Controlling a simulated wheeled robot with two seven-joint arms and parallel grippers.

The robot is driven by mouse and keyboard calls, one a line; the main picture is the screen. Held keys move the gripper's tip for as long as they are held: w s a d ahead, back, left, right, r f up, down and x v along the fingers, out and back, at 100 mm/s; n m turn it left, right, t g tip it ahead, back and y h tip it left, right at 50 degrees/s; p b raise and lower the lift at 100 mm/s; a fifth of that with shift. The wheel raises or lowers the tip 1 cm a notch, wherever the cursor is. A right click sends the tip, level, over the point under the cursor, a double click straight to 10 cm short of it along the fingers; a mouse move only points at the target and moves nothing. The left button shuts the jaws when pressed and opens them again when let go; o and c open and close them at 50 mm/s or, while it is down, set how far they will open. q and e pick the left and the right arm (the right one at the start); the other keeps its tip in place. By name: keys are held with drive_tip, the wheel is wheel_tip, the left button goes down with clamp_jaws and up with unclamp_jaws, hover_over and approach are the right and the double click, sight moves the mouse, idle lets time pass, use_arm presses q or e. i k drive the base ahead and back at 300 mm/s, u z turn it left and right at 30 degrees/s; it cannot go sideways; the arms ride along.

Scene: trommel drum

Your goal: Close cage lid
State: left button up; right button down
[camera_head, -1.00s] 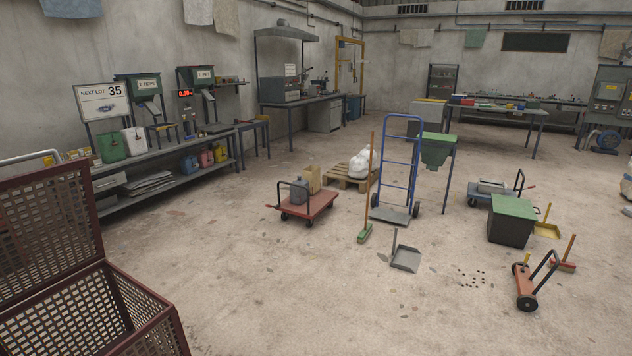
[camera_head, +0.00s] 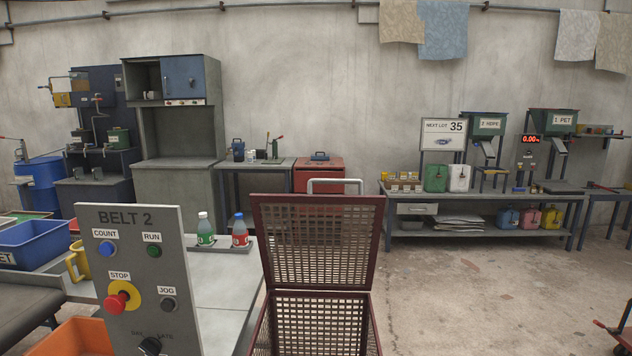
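The cage is a dark red mesh box (camera_head: 324,294) at the bottom centre, its lower part cut off by the picture edge. Its mesh lid (camera_head: 318,240) stands upright, open, at the far side of the cage. A pale bar handle (camera_head: 335,181) sits on the lid's top edge. Neither of my grippers is in view.
A grey control panel marked BELT 2 (camera_head: 135,280) stands close on the left. Behind it a table carries two bottles (camera_head: 206,229) on a tray. A red cabinet (camera_head: 320,176) stands beyond the lid. Open floor (camera_head: 460,295) lies to the right.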

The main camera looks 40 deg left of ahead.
sight(378, 203)
drive_tip(key=u, duration=1.05)
drive_tip(key=i, duration=0.95)
drive_tip(key=u, duration=0.75)
